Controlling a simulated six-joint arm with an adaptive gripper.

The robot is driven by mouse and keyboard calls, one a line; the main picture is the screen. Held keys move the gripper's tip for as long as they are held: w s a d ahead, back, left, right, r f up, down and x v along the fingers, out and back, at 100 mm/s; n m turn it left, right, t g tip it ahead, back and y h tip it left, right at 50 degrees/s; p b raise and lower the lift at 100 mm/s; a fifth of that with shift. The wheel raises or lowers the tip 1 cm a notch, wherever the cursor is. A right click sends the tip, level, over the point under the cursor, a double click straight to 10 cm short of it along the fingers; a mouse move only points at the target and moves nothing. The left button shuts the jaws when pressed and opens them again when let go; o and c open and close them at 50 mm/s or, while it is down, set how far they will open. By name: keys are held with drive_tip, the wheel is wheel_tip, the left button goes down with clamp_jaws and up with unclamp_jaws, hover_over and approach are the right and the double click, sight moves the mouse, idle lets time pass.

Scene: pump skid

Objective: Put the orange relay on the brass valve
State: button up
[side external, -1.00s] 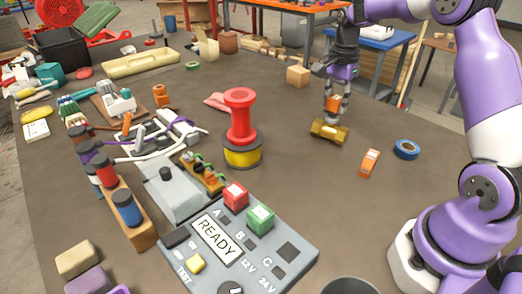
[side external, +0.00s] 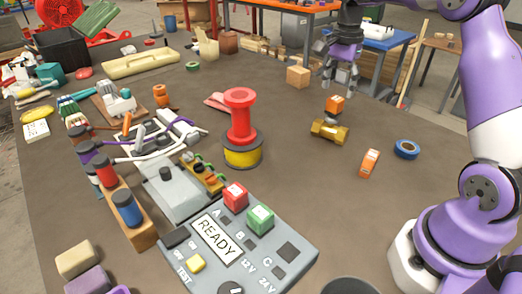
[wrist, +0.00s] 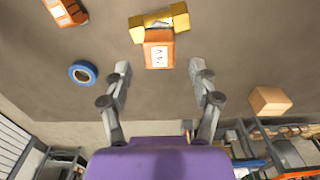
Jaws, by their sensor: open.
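The brass valve (side external: 329,131) lies on the table in the side view, right of the red spool. The orange relay (side external: 335,104) rests on top of it, above a small grey part. In the wrist view the relay (wrist: 159,50) shows a white label, and the brass valve (wrist: 160,21) shows partly behind it. My gripper (side external: 340,84) is above the relay, apart from it. In the wrist view its two fingers (wrist: 159,68) are spread wide with nothing between them.
A second orange block (side external: 369,162) and a blue tape roll (side external: 406,149) lie right of the valve. A wooden cube (side external: 298,76) stands behind it. The red spool (side external: 240,118) and a grey control panel (side external: 240,248) are left and in front. Bare table surrounds the valve.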

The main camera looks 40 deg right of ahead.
sight(336, 98)
drive_tip(key=s+a+r+n+t, duration=0.1)
drive_tip(key=a+r+n, duration=0.35)
drive_tip(key=r, duration=0.55)
drive_tip(key=s+a+f+n+t, duration=0.2)
drive_tip(key=s+a+f+n, duration=0.1)
drive_tip(key=s+a+n, duration=0.3)
drive_tip(key=s+a+f+n+t, duration=0.2)
drive_tip(key=s+a+f+n, duration=0.1)
drive_tip(key=s+a+n, duration=0.4)
drive_tip(key=shift+a+t, duration=0.3)
drive_tip(key=shift+s+n, duration=0.1)
drive_tip(key=shift+n, duration=0.15)
